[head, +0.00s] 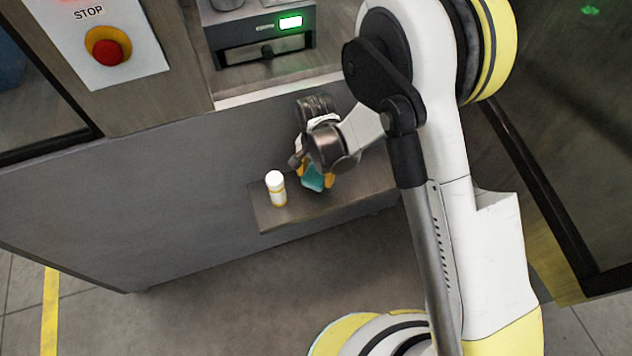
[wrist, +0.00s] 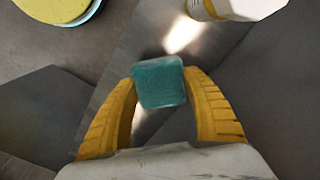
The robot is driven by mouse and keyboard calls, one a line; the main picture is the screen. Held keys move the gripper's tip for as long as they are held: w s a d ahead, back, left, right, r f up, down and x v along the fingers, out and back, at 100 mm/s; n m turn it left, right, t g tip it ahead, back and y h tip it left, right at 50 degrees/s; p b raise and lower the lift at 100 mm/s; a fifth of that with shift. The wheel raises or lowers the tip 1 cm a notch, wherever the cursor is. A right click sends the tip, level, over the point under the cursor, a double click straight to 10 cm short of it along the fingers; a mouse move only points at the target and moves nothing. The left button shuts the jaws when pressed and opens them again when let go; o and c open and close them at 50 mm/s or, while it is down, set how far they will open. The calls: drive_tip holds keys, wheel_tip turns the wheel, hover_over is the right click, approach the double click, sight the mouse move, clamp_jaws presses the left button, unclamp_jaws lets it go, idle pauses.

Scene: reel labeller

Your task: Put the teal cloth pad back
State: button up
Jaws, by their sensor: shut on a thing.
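The teal cloth pad (wrist: 159,82) is a small rounded block between the two yellow fingers of my gripper (wrist: 160,100) in the wrist view. The fingers are shut on it. In the head view the pad (head: 312,178) shows below my gripper (head: 315,174), over the narrow shelf (head: 335,199) on the front of the machine. My wrist partly hides it there. I cannot tell whether the pad touches the shelf or is held just above it.
A white bottle with a yellow band (head: 276,188) stands upright on the shelf, left of my gripper; it also shows in the wrist view (wrist: 237,8). Above are the machine's bay with a green display (head: 290,22) and a red stop button (head: 108,50). The shelf's front left is bare.

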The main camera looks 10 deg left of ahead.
sight(316, 181)
drive_tip(key=shift+f+b, duration=0.6)
drive_tip(key=shift+f, duration=0.95)
drive_tip(key=shift+f, duration=0.15)
drive_tip(key=o, duration=1.1)
drive_tip(key=shift+o, duration=0.2)
